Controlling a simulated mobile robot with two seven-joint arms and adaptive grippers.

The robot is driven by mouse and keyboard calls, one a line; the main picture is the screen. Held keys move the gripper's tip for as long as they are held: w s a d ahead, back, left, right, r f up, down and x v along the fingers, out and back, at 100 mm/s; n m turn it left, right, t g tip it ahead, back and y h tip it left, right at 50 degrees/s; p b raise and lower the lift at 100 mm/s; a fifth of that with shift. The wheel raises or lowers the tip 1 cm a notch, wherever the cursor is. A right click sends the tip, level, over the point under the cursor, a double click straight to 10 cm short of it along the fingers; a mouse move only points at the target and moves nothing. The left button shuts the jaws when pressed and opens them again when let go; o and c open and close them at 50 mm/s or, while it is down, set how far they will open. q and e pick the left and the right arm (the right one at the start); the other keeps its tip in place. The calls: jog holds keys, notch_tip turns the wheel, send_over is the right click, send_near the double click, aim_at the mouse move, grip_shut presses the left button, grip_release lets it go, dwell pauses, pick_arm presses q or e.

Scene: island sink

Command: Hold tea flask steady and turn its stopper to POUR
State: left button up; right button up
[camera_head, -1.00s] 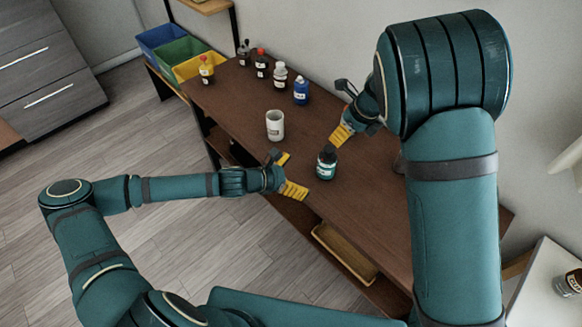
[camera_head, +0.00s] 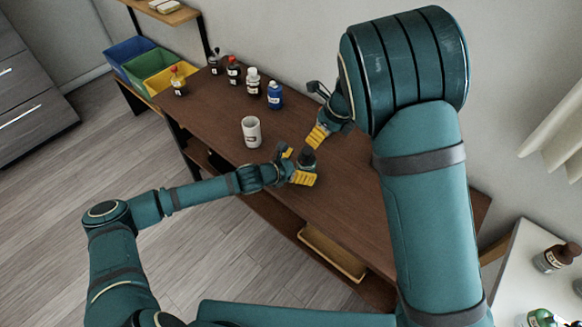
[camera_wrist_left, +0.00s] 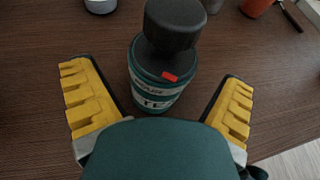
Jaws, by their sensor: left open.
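The tea flask (camera_head: 307,158) stands upright on the brown table, mostly hidden by my left gripper in the head view. In the left wrist view the flask (camera_wrist_left: 155,95) is teal with a white label that is partly readable. Its dark stopper (camera_wrist_left: 173,25) sits on top, and a red mark (camera_wrist_left: 169,76) shows on the collar. My left gripper (camera_head: 296,165) is open, with its yellow fingers on either side of the flask and a gap at each side. My right gripper (camera_head: 318,134) is just behind the flask, apart from it; its jaw opening is unclear.
A white mug (camera_head: 251,132) stands left of the flask. Several bottles, including a blue one (camera_head: 275,96), line the table's back left. Blue, green and yellow bins (camera_head: 165,78) sit beyond. The table's right part (camera_head: 350,205) is clear.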

pick_arm(q)
jog(key=shift+x, duration=0.85)
jog(key=c, duration=1.4)
jog(key=shift+o, duration=0.2)
